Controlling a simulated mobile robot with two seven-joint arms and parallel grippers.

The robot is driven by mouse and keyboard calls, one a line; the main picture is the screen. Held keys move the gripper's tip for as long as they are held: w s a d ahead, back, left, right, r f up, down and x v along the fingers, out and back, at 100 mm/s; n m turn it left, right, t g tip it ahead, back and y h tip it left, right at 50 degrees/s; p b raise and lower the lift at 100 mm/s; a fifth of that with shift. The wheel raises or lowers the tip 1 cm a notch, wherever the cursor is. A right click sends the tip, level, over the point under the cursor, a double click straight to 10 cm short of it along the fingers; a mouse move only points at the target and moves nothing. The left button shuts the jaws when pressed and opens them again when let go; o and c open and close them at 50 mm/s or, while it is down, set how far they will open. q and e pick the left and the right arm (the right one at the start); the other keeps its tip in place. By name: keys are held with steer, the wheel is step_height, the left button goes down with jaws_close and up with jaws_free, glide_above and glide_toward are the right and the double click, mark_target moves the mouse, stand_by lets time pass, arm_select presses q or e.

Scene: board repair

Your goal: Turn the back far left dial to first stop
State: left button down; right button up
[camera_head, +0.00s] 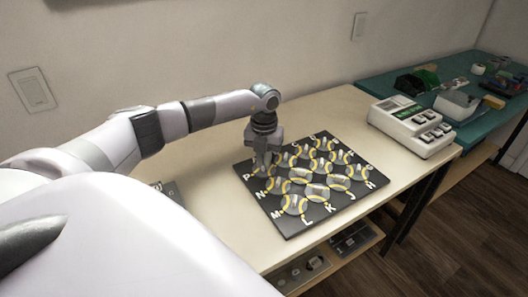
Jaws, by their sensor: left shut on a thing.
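A dark board (284,223) lies on the wooden table and carries several round grey dials with yellow marks, with white letters along its edges. My left gripper (261,166) points down over the back left corner of the board, near the letter P. It is shut on the dial there, which is mostly hidden behind the fingers. I cannot see which way that dial points. A neighbouring dial (286,160) sits just to the right of the gripper. My right gripper is not in view.
A white device (412,126) with buttons stands at the table's right end. A teal bench (470,132) beyond it holds boxes and tools. A dark panel (169,190) lies partly behind my arm.

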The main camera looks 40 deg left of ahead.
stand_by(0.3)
arm_select(q)
steer(key=c, duration=1.2)
jaws_free()
steer(key=shift+r, duration=3.6)
